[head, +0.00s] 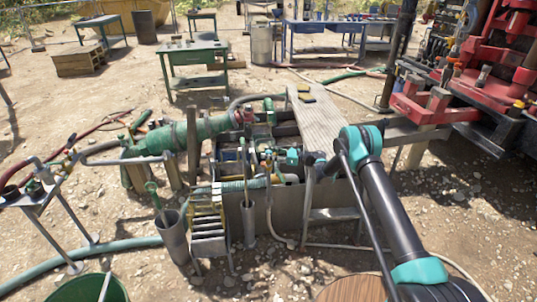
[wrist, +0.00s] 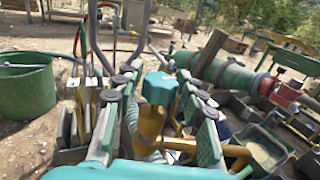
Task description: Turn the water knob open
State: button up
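The water knob (wrist: 159,88) is a teal, faceted cap on top of a brass-yellow valve body (wrist: 150,125), in the middle of the wrist view. My gripper (wrist: 156,76) is open, with one finger on the left of the knob and one on the right. A gap shows on each side of the knob, so I see no clear contact. The fingers have grey-green pads and dark round joints. In the head view my arm reaches over the mud tank (head: 310,214), and the arm hides much of the area around the gripper.
A green pump or pipe body (head: 185,138) lies left of the tank. A grey plank (head: 316,118) crosses the tank top. A green bucket (wrist: 26,88) stands at left in the wrist view. Red machinery (head: 470,95) stands at right.

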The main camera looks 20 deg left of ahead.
jog(key=shift+o, duration=0.8)
jog(key=w+d, duration=0.1)
jog(key=d, duration=1.1)
jog(key=shift+w, duration=0.2)
